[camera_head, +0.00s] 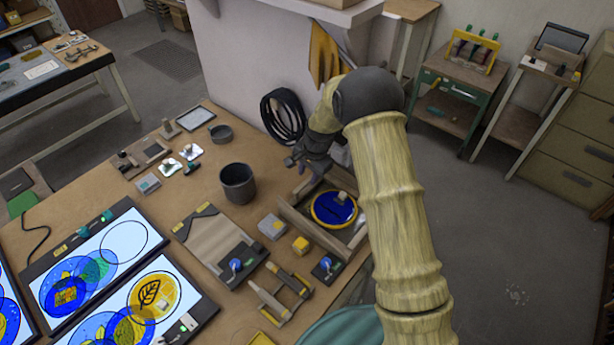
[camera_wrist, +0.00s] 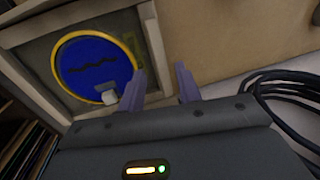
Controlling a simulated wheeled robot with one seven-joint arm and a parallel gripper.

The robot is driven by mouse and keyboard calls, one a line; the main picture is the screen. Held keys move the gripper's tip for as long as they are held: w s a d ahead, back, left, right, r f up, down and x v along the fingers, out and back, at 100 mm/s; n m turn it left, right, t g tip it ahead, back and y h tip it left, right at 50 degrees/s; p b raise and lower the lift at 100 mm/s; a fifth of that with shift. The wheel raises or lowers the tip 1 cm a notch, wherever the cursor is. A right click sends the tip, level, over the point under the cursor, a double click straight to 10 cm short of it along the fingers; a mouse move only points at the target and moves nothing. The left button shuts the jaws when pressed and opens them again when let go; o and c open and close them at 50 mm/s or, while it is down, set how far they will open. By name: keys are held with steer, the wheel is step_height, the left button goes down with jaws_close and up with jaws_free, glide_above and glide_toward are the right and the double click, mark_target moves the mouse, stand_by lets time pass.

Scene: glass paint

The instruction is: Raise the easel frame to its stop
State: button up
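The easel frame, a pale wooden frame (camera_head: 296,222), lies low at the right edge of the workbench and looks flat or nearly so. Inside it is a round blue panel with a yellow rim (camera_head: 335,208) and a dark wavy line. In the wrist view the frame (camera_wrist: 27,72) and the blue panel (camera_wrist: 85,62) are at upper left, with a small white block at the panel's lower rim. My gripper (camera_head: 297,164) is above the bench near the frame's far end. My arm hides part of the frame's right side.
A coil of black cable (camera_head: 283,116) hangs on the wall by my gripper; it also shows in the wrist view (camera_wrist: 262,92). A dark pot (camera_head: 238,185), a grey block (camera_head: 272,227) and a yellow block (camera_head: 301,245) stand left of the frame. Light panels (camera_head: 120,240) lie further left.

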mark_target(306, 182)
steer(key=shift+w+a+f+p, duration=0.1)
steer(key=shift+a+f+p, duration=0.1)
steer(key=shift+f, duration=0.65)
steer(key=shift+w+a+f+p, duration=0.1)
steer(key=shift+f+p, duration=0.05)
steer(key=shift+f, duration=0.65)
jaws_close()
steer(key=shift+w+r, duration=0.1)
steer(key=shift+w, duration=0.05)
